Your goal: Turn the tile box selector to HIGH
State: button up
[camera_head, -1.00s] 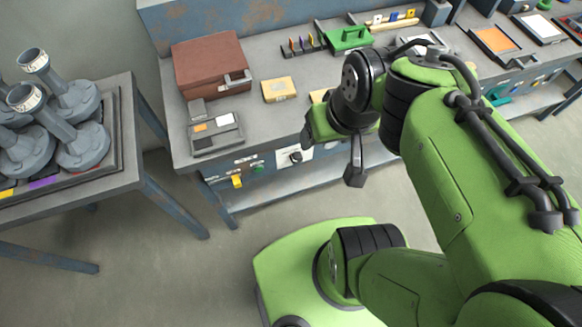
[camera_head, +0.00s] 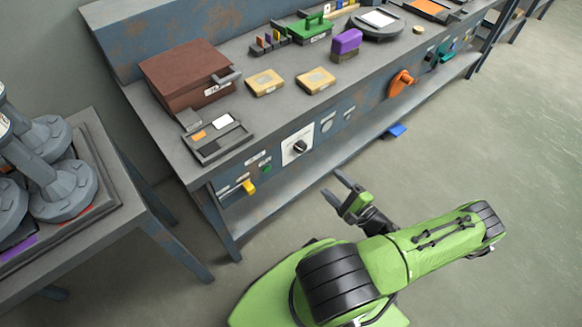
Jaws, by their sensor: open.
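A dark round selector knob (camera_head: 300,147) sits on a white plate (camera_head: 289,155) on the bench's front panel. The plate's lettering is too small to read, so I cannot tell the setting or confirm its label. My gripper (camera_head: 331,184) is open and empty, in front of the bench, to the right of and lower in the picture than the knob. Its two dark fingers point up and left toward the panel, apart from the knob.
A yellow control (camera_head: 249,187) and a green button (camera_head: 266,169) lie left of the knob; an orange handle (camera_head: 401,82) lies right. A brown box (camera_head: 188,75) stands on the bench. The right floor is clear.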

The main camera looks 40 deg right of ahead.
jog(key=f+m+h, duration=0.1)
jog(key=h, duration=0.1)
jog(key=b, duration=0.4)
send_near(303, 150)
jog(key=shift+m, duration=0.3)
jog(key=w, duration=0.5)
jog(key=w+d, duration=0.1)
jog(key=w, duration=0.2)
jog(key=shift+w+f, duration=0.25)
jog(key=c, duration=1.1)
jog(key=shift+o, duration=0.2)
